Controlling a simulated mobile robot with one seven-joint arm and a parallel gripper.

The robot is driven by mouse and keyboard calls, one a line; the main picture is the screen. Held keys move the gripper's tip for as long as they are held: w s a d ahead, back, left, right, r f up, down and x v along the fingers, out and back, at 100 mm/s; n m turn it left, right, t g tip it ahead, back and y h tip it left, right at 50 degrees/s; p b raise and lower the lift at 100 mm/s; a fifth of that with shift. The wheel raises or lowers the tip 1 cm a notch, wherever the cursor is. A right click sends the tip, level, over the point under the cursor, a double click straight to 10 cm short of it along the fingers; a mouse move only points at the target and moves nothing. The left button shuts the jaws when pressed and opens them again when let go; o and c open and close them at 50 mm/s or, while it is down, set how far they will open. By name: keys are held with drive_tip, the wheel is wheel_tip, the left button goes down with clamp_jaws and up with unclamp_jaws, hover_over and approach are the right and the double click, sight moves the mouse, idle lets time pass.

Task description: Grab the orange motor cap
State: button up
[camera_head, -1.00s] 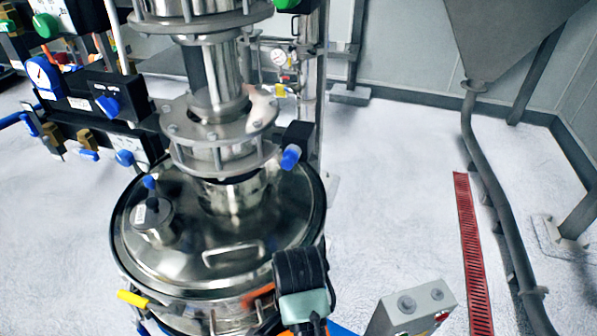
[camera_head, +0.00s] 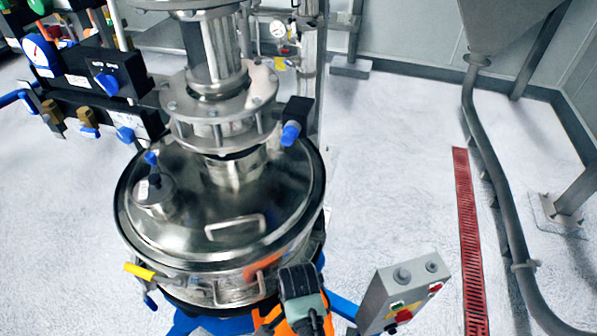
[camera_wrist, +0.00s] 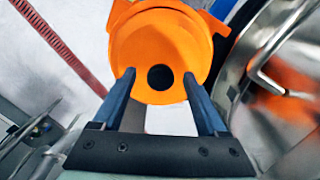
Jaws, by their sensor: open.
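The orange motor cap (camera_wrist: 160,38) fills the top middle of the wrist view, with a dark round hole in its near face. My gripper (camera_wrist: 158,76) is open, and its two dark fingers reach toward the cap. The fingertips lie one on each side of the hole, overlapping the cap's lower edge in the picture. Whether they touch it I cannot tell. In the head view, orange parts (camera_head: 266,318) show around my black and teal wrist at the bottom, mostly hidden. My fingers are hidden there.
The steel sifter (camera_head: 180,235) stands close beside, with a handled round lid; it also shows in the wrist view (camera_wrist: 290,110). A grey control box (camera_head: 405,290) stands right of my wrist. Blue frame legs (camera_head: 345,307) run below.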

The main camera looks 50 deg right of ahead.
clamp_jaws()
drive_tip(key=shift+r, duration=0.1)
idle(1.2)
